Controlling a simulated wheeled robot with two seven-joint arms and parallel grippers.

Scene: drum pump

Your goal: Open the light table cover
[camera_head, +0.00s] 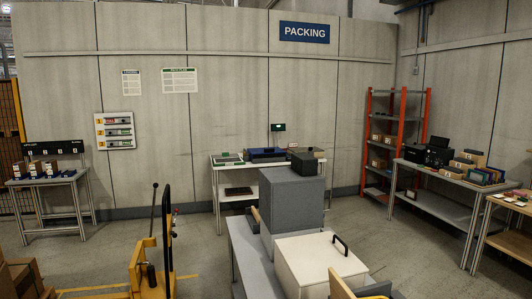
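A pale box with a flat white top (318,262) stands on a grey bench at the bottom centre. A black bar handle (341,245) is fixed near the right edge of that top, and the top looks shut down. I cannot tell for certain that this is the light table cover. On a bench at the back, a low blue unit (266,155) lies beside a flat dark-framed panel with a green edge (228,159). Neither of my grippers can be made out in the head view.
A tall grey box (292,202) stands right behind the white-topped box. A yellow wheeled frame (145,265) with an upright lever is at left. Side tables hold small goods at far left and right. An orange shelf rack (395,135) stands at the back right. Floor between is open.

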